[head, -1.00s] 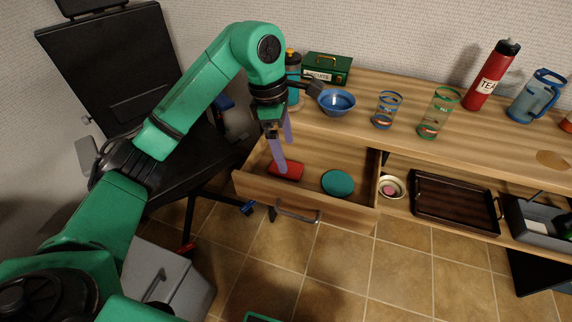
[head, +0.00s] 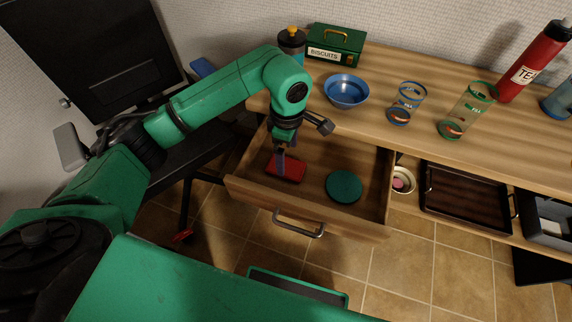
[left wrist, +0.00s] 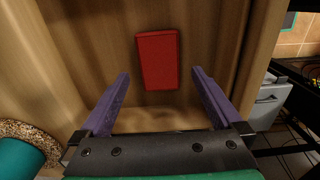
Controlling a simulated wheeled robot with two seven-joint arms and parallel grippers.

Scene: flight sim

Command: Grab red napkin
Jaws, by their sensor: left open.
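The red napkin (head: 287,168) is a folded rectangle lying flat in the left part of the open drawer (head: 312,215). It also shows in the left wrist view (left wrist: 158,60), above the middle of the picture. My left gripper (head: 281,166) points down into the drawer over the napkin. In the left wrist view my left gripper (left wrist: 160,84) is open, with its two purple fingers spread on either side of the napkin's near end. Nothing is between the fingers. My right gripper is not in view.
A round green item (head: 344,186) lies in the drawer to the right of the napkin. On the counter stand a blue bowl (head: 346,91), a green biscuit tin (head: 335,46) and two glasses. The drawer walls surround the napkin closely.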

